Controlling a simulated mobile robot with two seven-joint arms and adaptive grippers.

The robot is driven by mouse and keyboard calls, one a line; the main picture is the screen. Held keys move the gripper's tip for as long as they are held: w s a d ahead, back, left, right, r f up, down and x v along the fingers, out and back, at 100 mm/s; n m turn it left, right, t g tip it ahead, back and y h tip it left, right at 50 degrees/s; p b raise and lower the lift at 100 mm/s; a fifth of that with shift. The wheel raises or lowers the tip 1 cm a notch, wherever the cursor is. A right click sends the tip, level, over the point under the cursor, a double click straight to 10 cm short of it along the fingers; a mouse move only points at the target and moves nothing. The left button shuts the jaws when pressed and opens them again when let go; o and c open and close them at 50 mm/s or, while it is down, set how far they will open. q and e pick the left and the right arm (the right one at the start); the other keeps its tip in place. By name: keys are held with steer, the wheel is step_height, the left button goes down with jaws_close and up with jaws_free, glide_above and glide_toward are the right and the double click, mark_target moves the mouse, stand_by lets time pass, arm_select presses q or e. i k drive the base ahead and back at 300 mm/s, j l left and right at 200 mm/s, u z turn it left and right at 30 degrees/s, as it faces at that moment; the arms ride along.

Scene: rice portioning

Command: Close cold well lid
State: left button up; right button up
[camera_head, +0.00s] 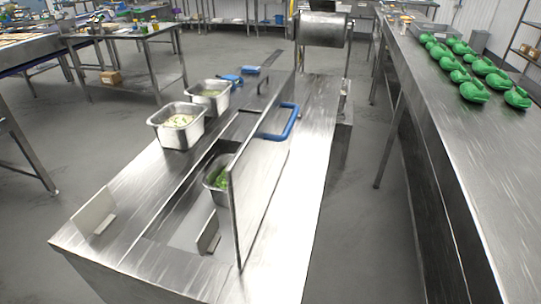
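The cold well lid (258,175) is a flat steel panel standing upright along the right side of the open cold well (165,226). A blue handle (288,122) projects from the lid's right face, near its far end. Inside the well, a steel pan (212,190) holds something green and is partly hidden behind the lid. Neither of my grippers is in view.
Two steel pans, one with pale food (168,135) and one farther back (222,102), stand on the counter left of the well. Blue-handled tools (230,79) lie behind them. Green containers (474,91) stand on the right table. The counter right of the lid is clear.

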mark_target(252, 175)
steer(key=k+l, duration=0.1)
steer(key=l, duration=0.25)
steer(key=k+l+u, duration=0.1)
steer(key=l, duration=0.3)
steer(key=k+l, duration=0.15)
steer(key=l, duration=0.2)
steer(key=k+l, duration=0.1)
steer(key=l, duration=0.25)
steer(key=u, duration=0.05)
